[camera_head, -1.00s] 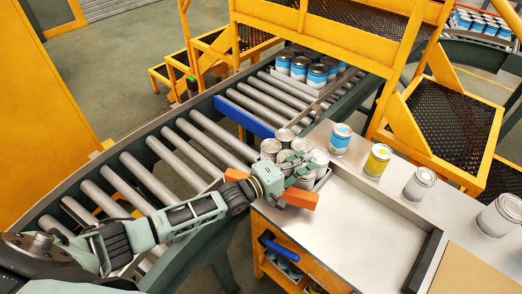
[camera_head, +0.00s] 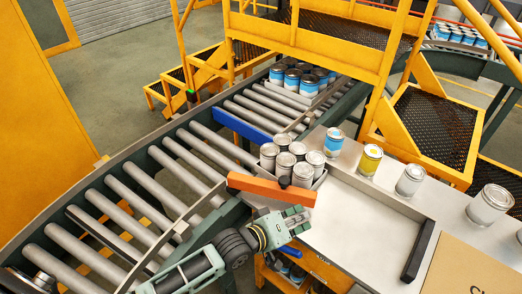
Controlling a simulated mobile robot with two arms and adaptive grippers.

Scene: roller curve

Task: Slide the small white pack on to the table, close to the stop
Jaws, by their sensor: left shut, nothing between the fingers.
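The small white pack is a tray of several plain silver-white cans (camera_head: 291,164). It sits where the roller conveyor meets the table (camera_head: 365,215), close to the table's left edge. An orange bar (camera_head: 268,189) lies across its near side and hides the tray's lower front. The stop looks to be the black bar (camera_head: 418,250) on the right part of the table, well apart from the pack. My left gripper (camera_head: 300,219) is shut and empty, just nearer than the orange bar, by the table's near-left corner. My right gripper is not in view.
Loose cans stand along the table's back: blue (camera_head: 334,142), yellow (camera_head: 370,160) and plain ones (camera_head: 411,179). A blue bar (camera_head: 243,129) edges the rollers. Blue cans (camera_head: 292,79) stand farther up the conveyor. A cardboard box (camera_head: 470,268) is at right. The table between pack and stop is clear.

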